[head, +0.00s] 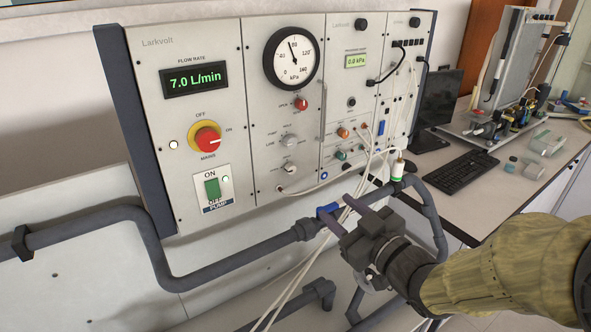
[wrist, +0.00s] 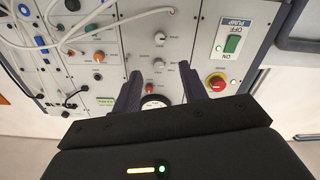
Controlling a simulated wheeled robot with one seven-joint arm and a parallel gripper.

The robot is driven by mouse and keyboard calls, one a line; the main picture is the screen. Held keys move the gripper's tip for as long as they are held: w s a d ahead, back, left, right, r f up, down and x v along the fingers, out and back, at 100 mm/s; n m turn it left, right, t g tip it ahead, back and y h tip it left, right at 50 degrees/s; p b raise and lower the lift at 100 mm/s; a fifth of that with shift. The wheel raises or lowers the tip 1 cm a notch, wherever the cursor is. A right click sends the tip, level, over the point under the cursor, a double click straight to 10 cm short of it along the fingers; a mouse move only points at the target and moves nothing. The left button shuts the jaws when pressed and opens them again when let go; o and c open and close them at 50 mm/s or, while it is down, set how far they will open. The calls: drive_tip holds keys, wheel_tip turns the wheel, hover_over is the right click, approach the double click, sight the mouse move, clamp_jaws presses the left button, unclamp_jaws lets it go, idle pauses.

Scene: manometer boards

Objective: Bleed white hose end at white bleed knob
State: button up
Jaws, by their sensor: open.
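A white hose (head: 318,185) ends at a port (head: 281,188) low on the gauge panel; its end also shows in the wrist view (wrist: 170,11). Two pale knobs, upper (head: 288,141) and lower (head: 289,168), sit above that port. They also show in the wrist view, upper (wrist: 159,62) and lower (wrist: 160,38). Their labels are too small to read, so I cannot tell which is the white bleed knob. My gripper (head: 336,206) is open and empty, in front of and below the panel. In the wrist view, its fingers (wrist: 160,76) point toward the knob column, apart from it.
Several loose white hoses (head: 285,294) hang beside my gripper. The red mains knob (head: 206,139) and green pump switch (head: 212,188) are at left.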

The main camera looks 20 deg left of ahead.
sight(293, 171)
drive_tip(key=p+x, duration=0.4)
drive_tip(key=x, duration=1.2)
drive_tip(key=shift+d, duration=0.1)
drive_tip(key=shift+c, duration=0.4)
